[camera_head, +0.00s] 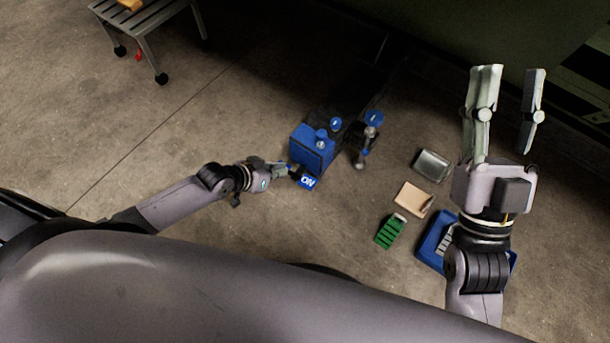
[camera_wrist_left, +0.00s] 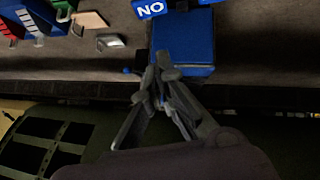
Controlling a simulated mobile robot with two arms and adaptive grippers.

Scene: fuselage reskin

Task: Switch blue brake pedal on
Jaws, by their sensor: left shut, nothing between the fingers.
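The blue pedal (camera_head: 307,182) bears a white "ON" label and sticks out low at the near side of a blue box-shaped unit (camera_head: 312,148). My left gripper (camera_head: 285,170) is shut and empty, close to the left of the pedal; I cannot tell whether it touches. In the left wrist view the label (camera_wrist_left: 150,9) shows at the top edge, beside the blue unit (camera_wrist_left: 184,45), with my left gripper's closed tips (camera_wrist_left: 160,68) in front of it. My right gripper (camera_head: 509,85) is open and empty, raised at the right.
A metal tray (camera_head: 433,165), a tan block (camera_head: 412,199), a green item (camera_head: 390,231) and a blue bin (camera_head: 432,246) lie on the floor to the right. A metal stand (camera_head: 365,145) is beside the blue unit. A slatted bench (camera_head: 145,22) stands far left. The left floor is clear.

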